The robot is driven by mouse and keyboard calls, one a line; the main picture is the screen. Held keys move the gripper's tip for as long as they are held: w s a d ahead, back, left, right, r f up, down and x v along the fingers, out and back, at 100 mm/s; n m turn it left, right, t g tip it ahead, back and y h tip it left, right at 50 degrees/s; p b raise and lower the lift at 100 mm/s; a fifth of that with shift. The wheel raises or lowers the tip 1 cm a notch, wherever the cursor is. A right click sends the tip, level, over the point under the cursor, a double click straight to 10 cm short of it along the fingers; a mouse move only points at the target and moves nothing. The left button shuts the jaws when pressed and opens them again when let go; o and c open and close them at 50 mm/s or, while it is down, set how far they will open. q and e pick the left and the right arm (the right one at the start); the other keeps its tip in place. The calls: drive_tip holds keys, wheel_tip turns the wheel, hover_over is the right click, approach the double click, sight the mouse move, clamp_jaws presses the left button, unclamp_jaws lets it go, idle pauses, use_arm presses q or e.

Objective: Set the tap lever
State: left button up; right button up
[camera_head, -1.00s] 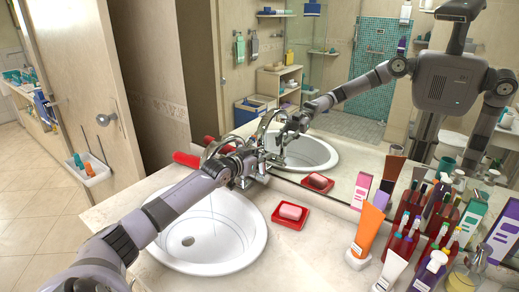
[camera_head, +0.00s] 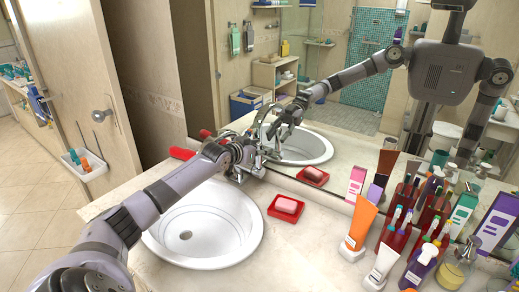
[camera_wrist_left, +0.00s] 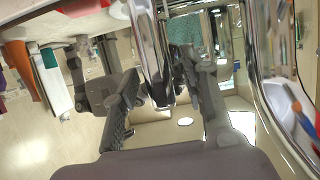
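The chrome tap (camera_head: 238,174) stands at the back of the white sink, partly hidden by my left gripper. My left gripper (camera_head: 252,155) is at the tap, close to the mirror. In the left wrist view its two dark fingers (camera_wrist_left: 165,100) are spread apart. A chrome bar of the tap (camera_wrist_left: 148,48) reaches down between or just beyond them; I cannot tell whether it touches a finger. Which chrome part is the lever is not clear. My right gripper is not directly in view.
The white sink (camera_head: 215,248) lies below my left forearm. A red soap dish (camera_head: 285,217) with pink soap stands right of it. An orange tube (camera_head: 361,224), a white tube (camera_head: 382,265) and several bottles crowd the right counter. The mirror (camera_head: 340,160) closes off the back.

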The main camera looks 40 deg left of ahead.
use_arm(q)
drive_tip(key=shift+s, duration=0.15)
drive_tip(key=v, duration=1.1)
drive_tip(key=shift+s+r, duration=0.2)
drive_tip(key=shift+s, duration=0.15)
drive_tip(key=shift+d, duration=0.15)
